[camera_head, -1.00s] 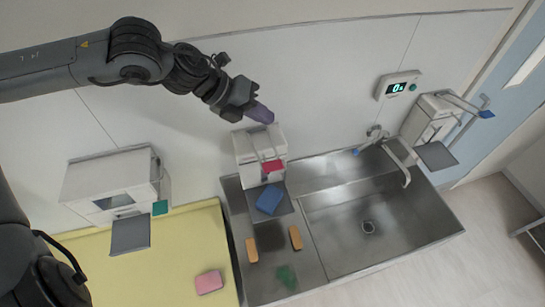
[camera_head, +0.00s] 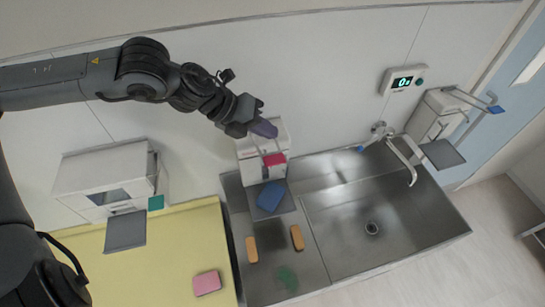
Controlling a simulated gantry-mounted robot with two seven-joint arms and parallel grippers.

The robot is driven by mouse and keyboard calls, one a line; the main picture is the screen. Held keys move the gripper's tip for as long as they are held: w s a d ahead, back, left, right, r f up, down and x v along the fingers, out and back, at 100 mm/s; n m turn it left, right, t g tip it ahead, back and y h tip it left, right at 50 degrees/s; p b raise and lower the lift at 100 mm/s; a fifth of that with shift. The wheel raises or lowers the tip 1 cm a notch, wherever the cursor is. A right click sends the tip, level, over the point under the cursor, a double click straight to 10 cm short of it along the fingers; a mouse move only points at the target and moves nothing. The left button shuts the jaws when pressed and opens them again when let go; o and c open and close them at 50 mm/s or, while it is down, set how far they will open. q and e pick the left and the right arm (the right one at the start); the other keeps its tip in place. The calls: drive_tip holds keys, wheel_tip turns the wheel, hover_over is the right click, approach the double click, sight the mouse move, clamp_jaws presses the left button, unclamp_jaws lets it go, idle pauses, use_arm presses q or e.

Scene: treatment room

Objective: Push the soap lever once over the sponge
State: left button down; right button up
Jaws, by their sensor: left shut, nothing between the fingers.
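A white soap dispenser (camera_head: 250,167) with a red-tipped lever (camera_head: 274,159) is on the wall behind the steel counter. A blue sponge (camera_head: 269,196) lies on the grey tray (camera_head: 288,205) below the lever. My left gripper (camera_head: 265,128) is shut and empty. My right gripper is not in view; a dark arm part shows at the lower left.
Orange blocks (camera_head: 251,249) and a green patch (camera_head: 287,277) lie on the steel counter. A sink (camera_head: 372,228) with a faucet (camera_head: 402,157) is to the right. Other dispensers stand left (camera_head: 104,174) and right (camera_head: 432,116). A pink sponge (camera_head: 206,283) lies on the yellow surface (camera_head: 185,240).

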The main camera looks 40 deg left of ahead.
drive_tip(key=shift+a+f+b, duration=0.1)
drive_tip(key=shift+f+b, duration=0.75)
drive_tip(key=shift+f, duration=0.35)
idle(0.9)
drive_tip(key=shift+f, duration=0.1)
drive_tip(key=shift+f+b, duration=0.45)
drive_tip(key=shift+b, duration=0.1)
